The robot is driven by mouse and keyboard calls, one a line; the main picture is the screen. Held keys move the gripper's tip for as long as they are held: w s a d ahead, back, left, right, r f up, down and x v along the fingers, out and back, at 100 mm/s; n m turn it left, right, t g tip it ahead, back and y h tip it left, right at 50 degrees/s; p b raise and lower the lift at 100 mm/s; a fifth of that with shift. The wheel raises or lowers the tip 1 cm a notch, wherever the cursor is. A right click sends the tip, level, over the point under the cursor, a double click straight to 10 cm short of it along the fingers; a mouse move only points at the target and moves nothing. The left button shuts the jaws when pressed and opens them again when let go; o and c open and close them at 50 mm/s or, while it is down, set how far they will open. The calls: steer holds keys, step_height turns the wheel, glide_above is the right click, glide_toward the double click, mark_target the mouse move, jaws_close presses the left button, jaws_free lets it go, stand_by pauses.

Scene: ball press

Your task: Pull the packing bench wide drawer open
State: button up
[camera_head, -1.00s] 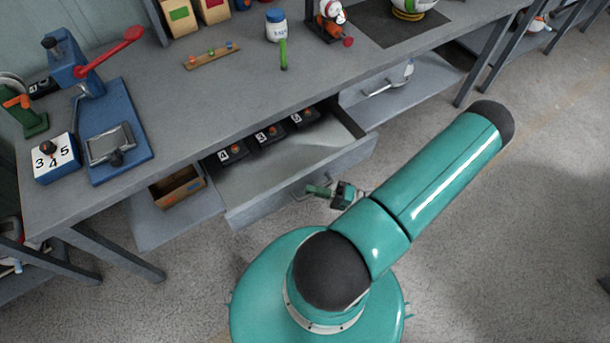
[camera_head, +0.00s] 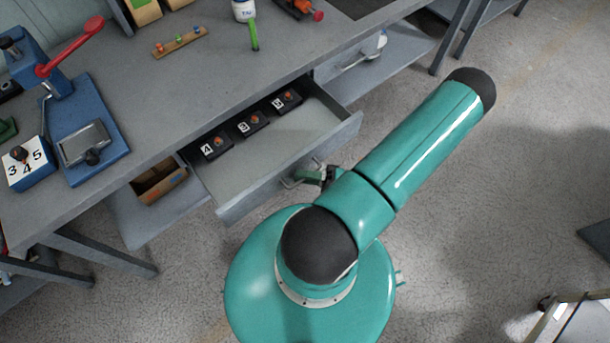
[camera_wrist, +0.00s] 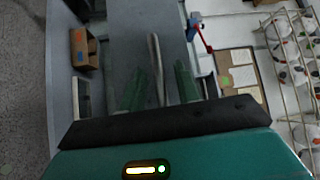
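The wide drawer (camera_head: 240,205) under the grey bench is pulled well out, showing its pale floor. Black numbered blocks marked 4, 3 and 5 (camera_head: 250,124) sit inside along its back. A bar handle (camera_head: 290,183) is on its front face; the bar also shows in the wrist view (camera_wrist: 156,65). My gripper (camera_head: 310,176) is at the handle, partly hidden by my arm in the head view. In the wrist view its two green fingers (camera_wrist: 158,88) stand apart, one on each side of the bar, with visible gaps. The gripper looks open, not clamped.
The grey bench top (camera_head: 200,85) holds a blue press with a red lever (camera_head: 75,45), a numbered block (camera_head: 27,163) and a peg strip (camera_head: 180,42). A cardboard box (camera_head: 158,182) sits on the shelf below. The floor at right is mostly clear.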

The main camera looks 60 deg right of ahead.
steer(key=v, duration=1.3)
steer(key=shift+s+d, duration=0.15)
steer(key=shift+s, duration=0.25)
steer(key=w+r+n+g, duration=0.2)
steer(key=w+r+g, duration=0.2)
steer(key=r+g, duration=0.1)
steer(key=w+r+n+g+y, duration=0.1)
steer(key=w+r+n+g, duration=0.1)
steer(key=w+r+g, duration=0.2)
steer(key=w+r+n+g, duration=0.1)
steer(key=w+r+g, duration=0.4)
steer(key=w+r, duration=0.1)
steer(key=shift+a+r+n+g+y, duration=0.3)
steer(key=shift+a+r+n, duration=0.1)
steer(key=shift+r, duration=0.35)
steer(key=w+a+r+n+g+h, duration=0.1)
steer(key=w+a+r+n+h, duration=0.1)
steer(key=w+a+r+h, duration=0.45)
steer(key=w+a+r+n+g+h, duration=0.1)
steer(key=w+a+r+h, duration=0.2)
steer(key=a+r, duration=0.65)
steer(key=s+a+r+n+t+h, duration=0.1)
steer(key=s+a+r+t, duration=0.1)
steer(key=a+r+t, duration=0.3)
steer(key=a+r, duration=0.4)
steer(key=a, duration=0.1)
steer(key=shift+a+r+n+h, duration=0.35)
steer(key=shift+r+n, duration=0.05)
